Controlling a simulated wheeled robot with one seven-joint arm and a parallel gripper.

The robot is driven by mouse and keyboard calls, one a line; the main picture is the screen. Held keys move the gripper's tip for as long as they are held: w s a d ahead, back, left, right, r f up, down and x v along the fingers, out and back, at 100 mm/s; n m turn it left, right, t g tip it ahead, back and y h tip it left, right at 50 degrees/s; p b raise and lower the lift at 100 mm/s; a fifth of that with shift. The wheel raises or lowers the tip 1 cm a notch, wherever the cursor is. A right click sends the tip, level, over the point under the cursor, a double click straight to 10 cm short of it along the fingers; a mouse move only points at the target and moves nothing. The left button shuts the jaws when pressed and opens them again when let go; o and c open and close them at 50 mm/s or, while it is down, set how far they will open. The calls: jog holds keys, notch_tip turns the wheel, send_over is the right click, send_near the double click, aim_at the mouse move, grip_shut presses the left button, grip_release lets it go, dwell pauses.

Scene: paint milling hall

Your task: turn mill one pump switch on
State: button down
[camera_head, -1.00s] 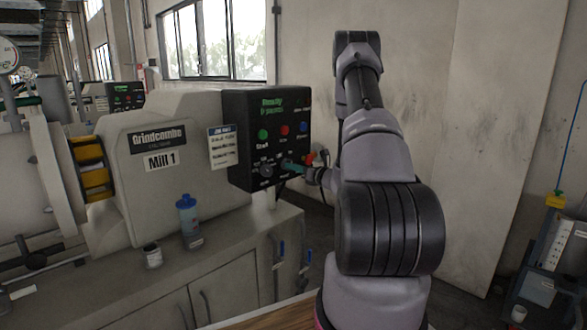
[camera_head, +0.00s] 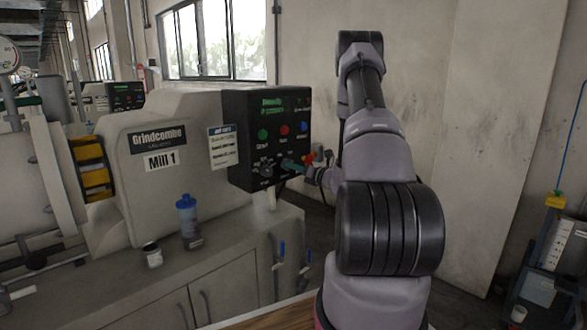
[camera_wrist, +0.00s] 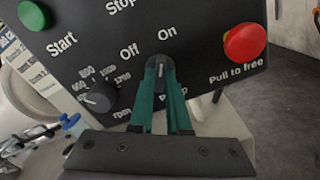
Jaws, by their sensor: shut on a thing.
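The Mill 1 control panel (camera_head: 266,115) is a black box on the right end of the mill, with a lit green display. In the wrist view, the pump switch (camera_wrist: 160,68) is a small dark knob with a pale line, below the Off and On labels. The pale line looks near upright; I cannot tell for sure which label it points to. My gripper (camera_wrist: 160,80), with green fingers, is shut on the pump switch, one finger on each side. In the head view my gripper (camera_head: 290,164) reaches the panel's lower right part.
Left of the switch is an rpm dial (camera_wrist: 98,97), with a green Start button (camera_wrist: 34,14) above. A red pull-to-free button (camera_wrist: 246,42) is close on the right. A blue bottle (camera_head: 187,220) and a small pot (camera_head: 152,255) stand on the cabinet below.

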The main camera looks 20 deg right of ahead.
jog(key=c, duration=0.9)
grip_release()
jog(key=v, duration=1)
jog(key=shift+s+d, duration=0.15)
jog(key=shift+s, duration=0.25)
